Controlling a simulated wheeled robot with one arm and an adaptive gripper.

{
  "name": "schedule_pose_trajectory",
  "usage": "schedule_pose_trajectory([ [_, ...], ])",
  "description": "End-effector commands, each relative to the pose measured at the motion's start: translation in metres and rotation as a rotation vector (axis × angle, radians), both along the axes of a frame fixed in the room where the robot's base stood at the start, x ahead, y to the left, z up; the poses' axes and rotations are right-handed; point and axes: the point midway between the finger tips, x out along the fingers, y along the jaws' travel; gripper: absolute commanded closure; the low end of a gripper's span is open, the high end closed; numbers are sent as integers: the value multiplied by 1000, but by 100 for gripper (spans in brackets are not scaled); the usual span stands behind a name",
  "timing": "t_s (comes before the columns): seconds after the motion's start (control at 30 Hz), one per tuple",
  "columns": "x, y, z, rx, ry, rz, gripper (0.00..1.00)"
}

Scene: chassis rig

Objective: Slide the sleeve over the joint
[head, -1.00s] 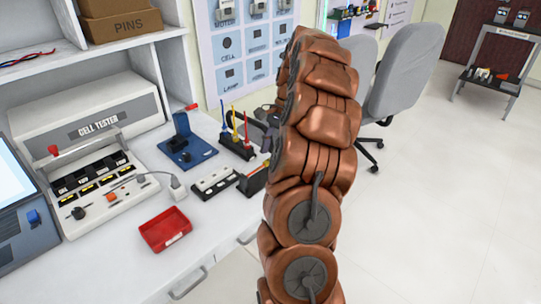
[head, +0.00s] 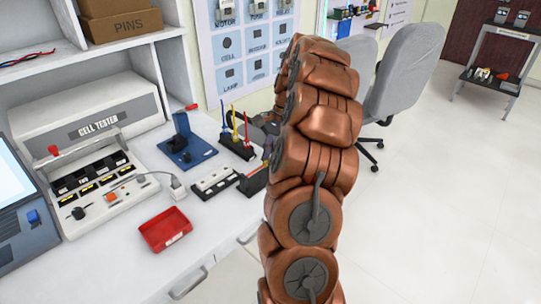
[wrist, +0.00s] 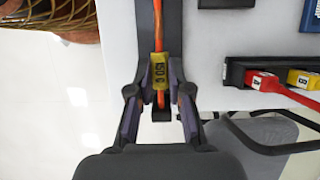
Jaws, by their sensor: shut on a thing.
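A yellow sleeve (wrist: 159,76) with dark printed marks sits around an orange wire (wrist: 158,28) in the wrist view. My gripper (wrist: 160,82) has its two fingertips closed in on either side of the sleeve. A short orange-red stretch (wrist: 161,99) shows below the sleeve, between the fingers, above a small black block (wrist: 161,115). I cannot tell where the joint itself lies. In the head view my copper-coloured arm hides the sleeve and most of the gripper.
A black holder (wrist: 236,74) with red and yellow plugs stands right of the gripper in the wrist view. On the bench are a blue stand (head: 186,150), a white strip (head: 214,184), a red tray (head: 165,230) and the cell tester (head: 85,130). A grey chair (head: 408,70) stands behind.

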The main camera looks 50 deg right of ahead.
Motion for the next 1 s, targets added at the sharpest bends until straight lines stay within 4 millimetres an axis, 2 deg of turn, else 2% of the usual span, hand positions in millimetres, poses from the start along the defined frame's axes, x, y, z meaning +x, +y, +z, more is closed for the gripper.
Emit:
schedule_pose_trajectory([
  [0.63,0,3,0,0,1,0,100],
  [0.77,0,12,1,1,0,2,100],
  [1.0,1,40,0,3,0,2,100],
])
